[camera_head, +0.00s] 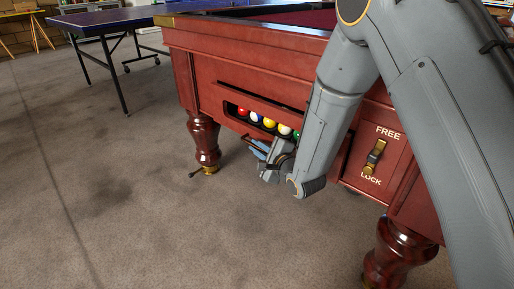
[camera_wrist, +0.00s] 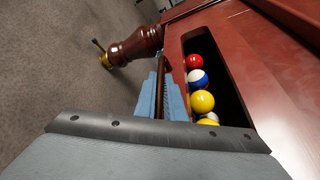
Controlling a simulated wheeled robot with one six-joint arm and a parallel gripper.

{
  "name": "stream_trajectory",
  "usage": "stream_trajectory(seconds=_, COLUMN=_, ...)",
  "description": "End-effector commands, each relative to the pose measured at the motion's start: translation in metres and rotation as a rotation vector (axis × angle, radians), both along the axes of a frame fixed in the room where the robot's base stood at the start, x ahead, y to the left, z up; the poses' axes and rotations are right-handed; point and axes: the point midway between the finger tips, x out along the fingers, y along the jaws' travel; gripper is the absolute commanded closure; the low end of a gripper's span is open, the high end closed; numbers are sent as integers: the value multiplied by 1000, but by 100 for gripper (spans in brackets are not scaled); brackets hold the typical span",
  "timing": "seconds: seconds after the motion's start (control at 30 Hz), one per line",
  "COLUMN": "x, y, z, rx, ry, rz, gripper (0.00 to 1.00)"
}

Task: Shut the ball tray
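The ball tray is a dark red flap in the side of the wooden pool table (camera_head: 205,75). Its edge (camera_wrist: 162,80) stands out from the slot (camera_wrist: 232,85), tilted away from the table side, so the slot is open. Red (camera_wrist: 194,62), blue-and-white (camera_wrist: 198,79) and yellow (camera_wrist: 202,102) balls show inside, with others partly hidden. My gripper (camera_head: 262,150) is at the flap, below the slot. In the wrist view its blue fingers (camera_wrist: 162,98) lie on both sides of the flap edge, with little or no gap. My arm hides the slot's right part in the head view.
A brass lever (camera_head: 375,157) sits on a panel marked FREE and LOCK, right of my arm. Turned table legs (camera_head: 204,140) stand at either end. A blue table-tennis table (camera_head: 105,18) is at the back left. The carpet (camera_head: 95,190) at left is clear.

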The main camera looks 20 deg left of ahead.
Motion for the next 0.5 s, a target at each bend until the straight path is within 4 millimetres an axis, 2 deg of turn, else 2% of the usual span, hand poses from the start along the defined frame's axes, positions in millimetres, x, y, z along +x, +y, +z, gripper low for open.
stream_trajectory(seconds=0.23, x=3, y=-2, z=0, rx=-1, ry=0, rz=-2, gripper=100)
stream_trajectory(seconds=0.5, x=38, y=-17, z=0, rx=0, ry=0, rz=-4, gripper=100)
